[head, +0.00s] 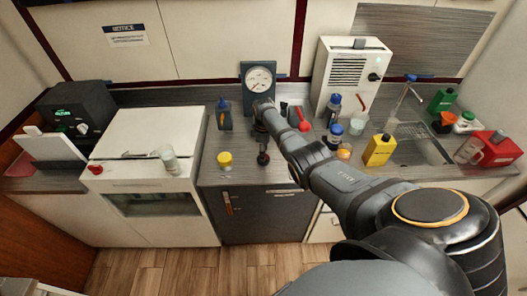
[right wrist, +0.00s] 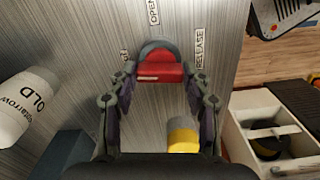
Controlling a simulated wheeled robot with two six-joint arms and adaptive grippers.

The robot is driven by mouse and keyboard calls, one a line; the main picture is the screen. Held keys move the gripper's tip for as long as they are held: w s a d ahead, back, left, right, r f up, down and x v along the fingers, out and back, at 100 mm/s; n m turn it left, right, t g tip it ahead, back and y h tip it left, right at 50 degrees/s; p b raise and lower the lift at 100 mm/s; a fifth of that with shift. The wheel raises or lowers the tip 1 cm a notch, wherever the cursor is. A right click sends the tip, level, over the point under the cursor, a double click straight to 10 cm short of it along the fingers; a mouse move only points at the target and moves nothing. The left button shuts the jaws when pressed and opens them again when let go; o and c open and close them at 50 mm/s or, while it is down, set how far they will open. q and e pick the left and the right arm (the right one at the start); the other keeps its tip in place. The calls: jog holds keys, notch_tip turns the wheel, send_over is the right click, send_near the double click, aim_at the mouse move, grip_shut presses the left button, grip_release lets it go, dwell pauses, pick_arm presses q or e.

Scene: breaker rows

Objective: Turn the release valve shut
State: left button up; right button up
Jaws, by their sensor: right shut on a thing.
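The release valve (right wrist: 160,72) shows in the right wrist view as a red bar handle with a grey rounded body behind it. It is on a brushed-metal counter between labels reading "OPEN" and "RELEASE". My right gripper (right wrist: 160,90) has one finger on each side of the red handle and is shut on it. In the head view the right gripper (head: 263,157) points down at the counter below the dial gauge (head: 259,80), and the valve cannot be made out there. My left gripper is not in view.
A yellow-capped bottle (head: 225,160) stands just left of the right gripper, and a dark bottle (head: 223,115) stands behind it. A red-handled item (head: 299,118), blue-capped bottles and a yellow bottle (head: 379,150) stand to the right. A white appliance (head: 145,175) is at the left.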

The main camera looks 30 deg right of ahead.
jog(key=shift+n, duration=0.8)
jog(key=o, duration=1.2)
jog(key=shift+c, duration=0.2)
jog(key=shift+r, duration=0.3)
notch_tip(320, 180, up, 11)
jog(key=shift+r, duration=0.2)
